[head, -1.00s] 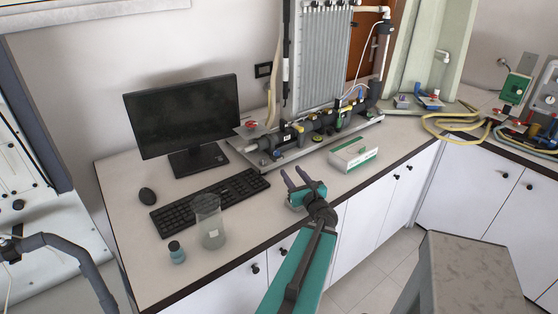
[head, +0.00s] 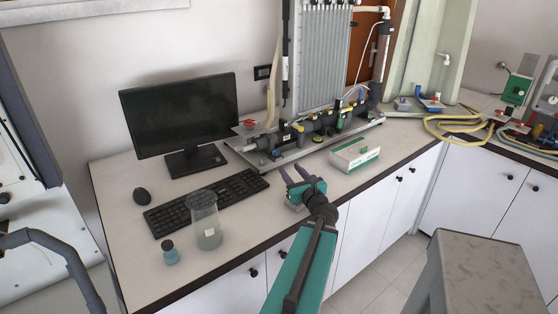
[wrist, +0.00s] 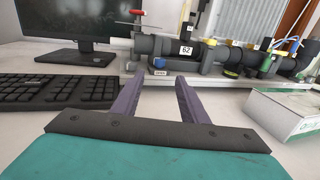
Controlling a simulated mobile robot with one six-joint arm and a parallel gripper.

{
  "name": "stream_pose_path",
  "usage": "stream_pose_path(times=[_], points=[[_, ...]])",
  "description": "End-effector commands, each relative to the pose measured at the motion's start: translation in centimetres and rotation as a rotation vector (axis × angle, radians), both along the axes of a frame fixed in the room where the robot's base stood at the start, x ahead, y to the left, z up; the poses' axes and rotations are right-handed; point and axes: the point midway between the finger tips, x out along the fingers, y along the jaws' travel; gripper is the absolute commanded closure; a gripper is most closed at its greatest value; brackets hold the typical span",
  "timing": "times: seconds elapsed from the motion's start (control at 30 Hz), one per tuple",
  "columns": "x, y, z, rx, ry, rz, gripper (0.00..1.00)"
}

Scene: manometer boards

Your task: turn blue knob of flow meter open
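The flow meter rig (head: 310,133) is a dark horizontal pipe assembly on a grey base plate, in front of a tall manometer board (head: 321,55). A small blue knob (wrist: 159,62) shows low at the front of the rig in the wrist view, beyond my fingertips and a little left of the midline between them. A red-handled valve (wrist: 137,13) stands at the rig's left end. My gripper (head: 297,177) is open and empty, over the bench's front edge, short of the rig and apart from it. Its two purple fingers (wrist: 158,98) point toward the rig.
A white-green box (head: 355,154) lies right of my gripper. A keyboard (head: 207,201), monitor (head: 180,112), beaker (head: 205,220) and small bottle (head: 170,252) stand to the left. A grey stool (head: 480,265) is at front right. Bench between gripper and rig is clear.

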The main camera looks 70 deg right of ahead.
Motion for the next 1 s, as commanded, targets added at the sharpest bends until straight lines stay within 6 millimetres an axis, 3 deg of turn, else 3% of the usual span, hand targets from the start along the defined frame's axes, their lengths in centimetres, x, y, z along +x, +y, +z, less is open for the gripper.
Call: stream_pose_path(times=[0.77, 1.0], points=[[0.5, -0.3, -0.2, -0.006, -0.002, -0.008, 0.60], [2.4, -2.5, 0.2, -0.004, -0.001, -0.007, 0.60]])
